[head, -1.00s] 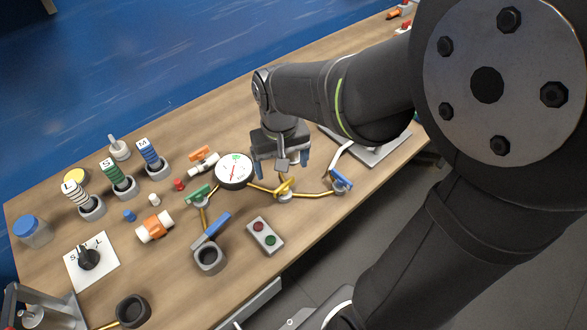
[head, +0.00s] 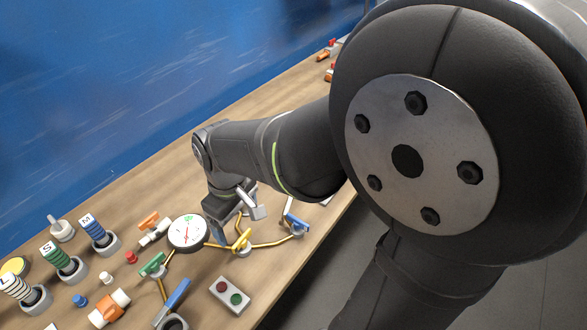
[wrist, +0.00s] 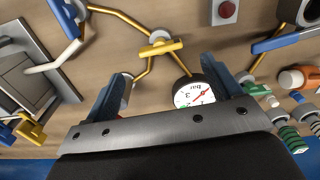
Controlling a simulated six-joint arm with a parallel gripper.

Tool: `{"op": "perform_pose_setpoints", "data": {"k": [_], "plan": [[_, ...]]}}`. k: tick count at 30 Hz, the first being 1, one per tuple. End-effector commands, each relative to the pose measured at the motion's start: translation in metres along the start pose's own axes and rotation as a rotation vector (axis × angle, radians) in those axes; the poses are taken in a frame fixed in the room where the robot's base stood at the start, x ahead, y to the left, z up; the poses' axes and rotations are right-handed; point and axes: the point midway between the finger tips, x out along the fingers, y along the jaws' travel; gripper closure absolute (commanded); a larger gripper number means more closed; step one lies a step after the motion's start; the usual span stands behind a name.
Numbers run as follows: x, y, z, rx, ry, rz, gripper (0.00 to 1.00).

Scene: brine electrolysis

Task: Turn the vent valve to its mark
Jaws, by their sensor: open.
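Several valves sit on thin yellow piping on the wooden bench; I cannot tell which is the vent valve, and no mark is readable. One has a yellow handle (head: 242,240), which also shows in the wrist view (wrist: 160,48). One has a blue handle (head: 295,222), to its right in the head view. One has a green handle (head: 152,265), left of the round white gauge (head: 188,233). My gripper (wrist: 165,70) is open, its two blue fingers apart with nothing held. It is above the bench behind the yellow-handled valve; the head view partly hides its fingers.
A box with red and green buttons (head: 230,295) and a blue lever (head: 172,302) are near the front. An orange-and-white fitting (head: 110,308) and labelled striped cylinders in holders (head: 98,235) are at left. Bare bench lies behind my gripper.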

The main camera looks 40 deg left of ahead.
Motion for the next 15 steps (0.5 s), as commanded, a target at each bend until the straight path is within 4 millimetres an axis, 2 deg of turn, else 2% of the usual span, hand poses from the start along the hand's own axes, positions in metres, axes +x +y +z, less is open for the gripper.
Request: {"op": "perform_pose_setpoints", "data": {"k": [1, 6, 10, 15], "plan": [[0.012, 0.0, 0.001, 0.0, -0.006, -0.002, 0.16], [0.043, 0.0, 0.001, 0.0, -0.005, -0.002, 0.16], [0.057, 0.0, 0.0, 0.001, -0.002, -0.001, 0.16], [0.065, 0.0, 0.0, 0.001, 0.0, 0.0, 0.16]]}}
